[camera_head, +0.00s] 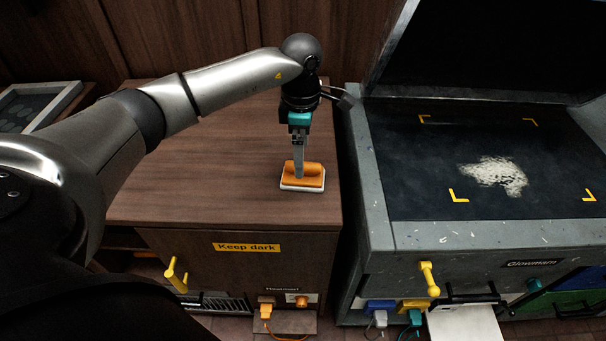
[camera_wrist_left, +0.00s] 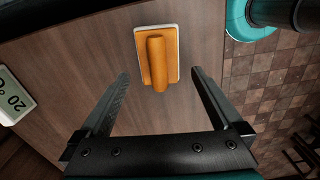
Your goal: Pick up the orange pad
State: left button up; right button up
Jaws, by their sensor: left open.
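The orange pad (camera_head: 312,172) has an orange handle on top and a white base. It lies on the brown wooden cabinet top near its right front part. It also shows in the left wrist view (camera_wrist_left: 157,62), ahead of the fingertips and roughly centred between them. My left gripper (camera_head: 299,172) points down over the pad in the head view. In the left wrist view its two fingers (camera_wrist_left: 160,80) are spread apart with nothing between them. The head view does not clearly show whether the fingers touch the pad. My right gripper is not seen.
Right of the cabinet stands a grey unit with a raised lid and a dark surface (camera_head: 415,190) bearing a pale patch (camera_head: 495,173). A yellow "Keep dark" label (camera_head: 246,247) marks the cabinet front. The cabinet top (camera_head: 190,190) left of the pad is clear.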

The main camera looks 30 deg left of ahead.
pick_arm(q)
jog(key=shift+w+f, duration=0.15)
jog(key=shift+f, duration=2.8)
jog(key=shift+r, duration=0.1)
jog(key=c, duration=1.1)
notch_tip(320, 180, up, 20)
jog(key=shift+p, duration=0.65)
jog(key=o, duration=0.8)
jog(key=c, duration=0.6)
jog(key=shift+d, duration=0.1)
